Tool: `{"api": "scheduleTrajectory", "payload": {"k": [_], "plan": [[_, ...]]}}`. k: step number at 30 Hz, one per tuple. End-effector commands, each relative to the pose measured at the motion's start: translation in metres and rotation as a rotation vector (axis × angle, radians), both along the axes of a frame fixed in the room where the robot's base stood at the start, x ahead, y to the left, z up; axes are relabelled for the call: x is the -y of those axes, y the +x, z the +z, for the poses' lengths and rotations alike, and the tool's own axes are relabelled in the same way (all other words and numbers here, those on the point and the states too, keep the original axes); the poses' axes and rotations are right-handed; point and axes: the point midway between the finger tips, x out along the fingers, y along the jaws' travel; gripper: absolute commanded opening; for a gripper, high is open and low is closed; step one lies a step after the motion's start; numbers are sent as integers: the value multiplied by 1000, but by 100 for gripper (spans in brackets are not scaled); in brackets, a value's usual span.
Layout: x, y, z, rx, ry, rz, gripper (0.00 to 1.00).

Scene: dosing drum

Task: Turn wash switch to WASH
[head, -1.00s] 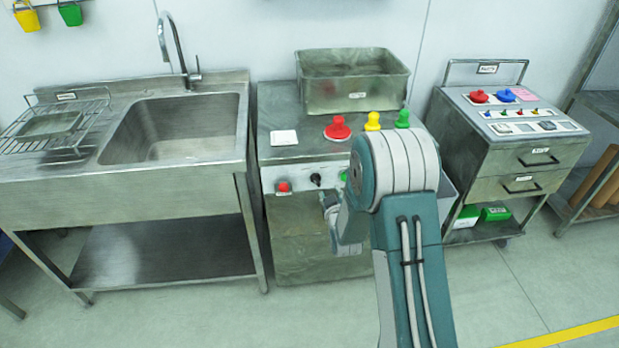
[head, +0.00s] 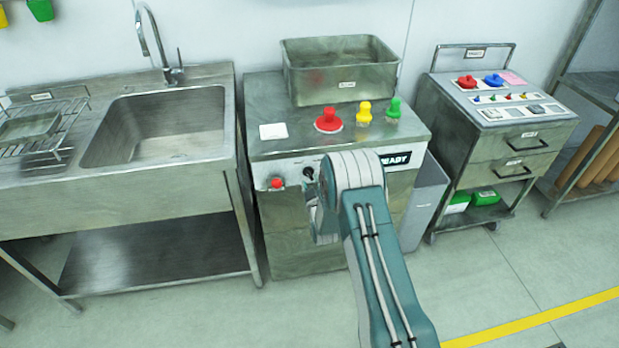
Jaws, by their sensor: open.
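The dosing machine (head: 285,230) is a grey metal cabinet in the middle of the head view. A small black rotary knob (head: 308,173), which looks like the wash switch, sits on its white front panel, right of a red button (head: 277,184). Its pointer setting and lettering are too small to read. My gripper (head: 321,188) is low in front of the panel, just right of the knob, and mostly hidden behind my arm. It looks open and empty; I cannot tell whether it touches the knob. My arm covers the panel's middle.
Red (head: 328,120), yellow (head: 364,112) and green (head: 393,107) knobbed pieces stand on the machine top before a metal tub (head: 340,75). A READY sign (head: 395,159) is at the panel's right. A sink (head: 160,130) stands left, a cart (head: 490,150) right.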

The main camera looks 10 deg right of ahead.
Motion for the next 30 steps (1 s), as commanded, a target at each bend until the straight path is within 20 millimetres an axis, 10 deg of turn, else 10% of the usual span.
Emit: {"api": "scheduleTrajectory", "payload": {"k": [15, 19, 30], "plan": [[0, 24, 0, 0, 0, 0, 51], [0, 24, 0, 0, 0, 0, 2], [-1, 24, 0, 0, 9, 1, 0]]}}
